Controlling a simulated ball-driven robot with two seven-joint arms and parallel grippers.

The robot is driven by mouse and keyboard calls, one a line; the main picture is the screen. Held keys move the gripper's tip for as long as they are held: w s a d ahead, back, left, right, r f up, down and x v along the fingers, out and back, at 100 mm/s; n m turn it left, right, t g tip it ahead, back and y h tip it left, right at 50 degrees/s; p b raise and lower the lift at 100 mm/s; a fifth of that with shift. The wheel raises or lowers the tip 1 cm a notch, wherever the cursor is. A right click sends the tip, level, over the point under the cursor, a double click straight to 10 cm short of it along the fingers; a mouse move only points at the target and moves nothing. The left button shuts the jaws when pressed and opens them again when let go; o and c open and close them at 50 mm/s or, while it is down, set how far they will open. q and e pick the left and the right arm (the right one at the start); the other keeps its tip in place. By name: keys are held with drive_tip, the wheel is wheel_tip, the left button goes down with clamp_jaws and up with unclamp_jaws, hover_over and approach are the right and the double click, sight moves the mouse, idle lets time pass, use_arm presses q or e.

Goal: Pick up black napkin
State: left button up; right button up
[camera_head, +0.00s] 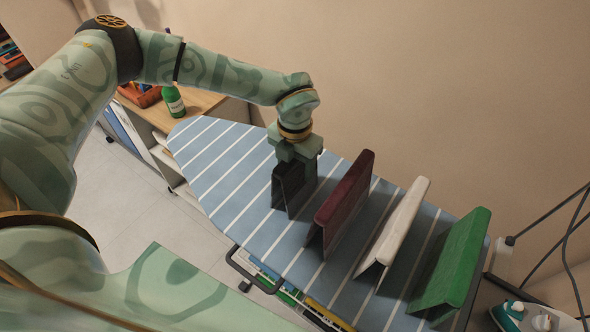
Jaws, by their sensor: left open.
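The black napkin (287,192) stands folded and upright on the striped ironing board (222,165), left of a row of other folded cloths. My left arm reaches in from the left, and my left gripper (300,168) points down right at the napkin. The gripper is open. Its near finger and the napkin overlap in this view, so I cannot tell whether the fingers touch the cloth. My right gripper is not in view.
A maroon cloth (341,203), a white cloth (396,229) and a green cloth (452,262) stand folded to the right on the board. A green bottle (174,102) stands on a wooden cabinet behind. An iron (512,314) is at bottom right. The board's left end is clear.

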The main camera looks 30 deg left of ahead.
use_arm(q)
drive_tip(key=c, duration=1.1)
drive_tip(key=shift+r, duration=0.15)
